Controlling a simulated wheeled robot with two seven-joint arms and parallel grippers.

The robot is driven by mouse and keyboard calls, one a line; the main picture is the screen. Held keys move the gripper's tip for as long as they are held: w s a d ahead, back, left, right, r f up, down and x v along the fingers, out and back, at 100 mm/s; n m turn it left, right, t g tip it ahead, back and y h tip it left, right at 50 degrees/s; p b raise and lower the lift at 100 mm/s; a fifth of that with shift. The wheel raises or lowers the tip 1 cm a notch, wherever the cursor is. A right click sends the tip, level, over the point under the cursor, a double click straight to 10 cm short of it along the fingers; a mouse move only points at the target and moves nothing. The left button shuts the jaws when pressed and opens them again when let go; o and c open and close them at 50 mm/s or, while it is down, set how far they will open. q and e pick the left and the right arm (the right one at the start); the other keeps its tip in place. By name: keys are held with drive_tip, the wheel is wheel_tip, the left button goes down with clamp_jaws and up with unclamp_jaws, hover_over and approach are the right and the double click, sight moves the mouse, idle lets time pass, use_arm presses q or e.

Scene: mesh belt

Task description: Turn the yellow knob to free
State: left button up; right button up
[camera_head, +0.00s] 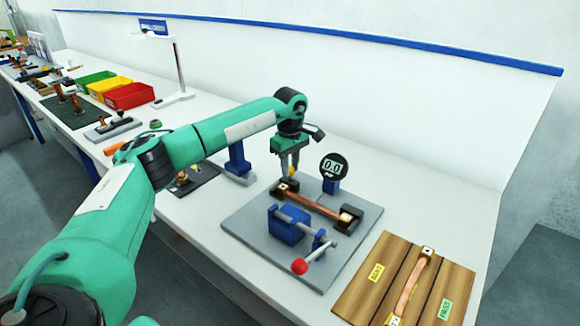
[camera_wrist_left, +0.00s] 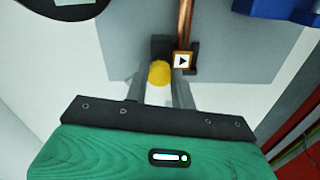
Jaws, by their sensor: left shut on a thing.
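The yellow knob (camera_wrist_left: 159,73) shows in the left wrist view between the fingertips of my left gripper (camera_wrist_left: 160,88). In the head view my left gripper (camera_head: 289,172) reaches down to the back left corner of the grey fixture plate (camera_head: 240,222), and only a little of the knob shows there. The gripper is shut on the knob. A copper bar (camera_head: 312,205) with a square arrow-marked end (camera_wrist_left: 182,60) lies beside the knob in dark holders. The knob's setting cannot be read. My right gripper is not in view.
A round gauge (camera_head: 334,166) reading 0.0 stands just right of the gripper. A blue clamp (camera_head: 287,226) with a red-ball handle (camera_head: 299,267) sits in front of the bar. A wooden board (camera_head: 370,290) with SORT and PASS labels lies at right. Colored bins (camera_head: 128,96) stand at back left.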

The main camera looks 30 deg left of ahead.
use_arm(q)
drive_tip(key=m, duration=0.2)
drive_tip(key=shift+r+m, duration=0.1)
drive_tip(key=shift+m, duration=1.4)
drive_tip(key=shift+m+b, duration=0.3)
drive_tip(key=shift+m, duration=0.8)
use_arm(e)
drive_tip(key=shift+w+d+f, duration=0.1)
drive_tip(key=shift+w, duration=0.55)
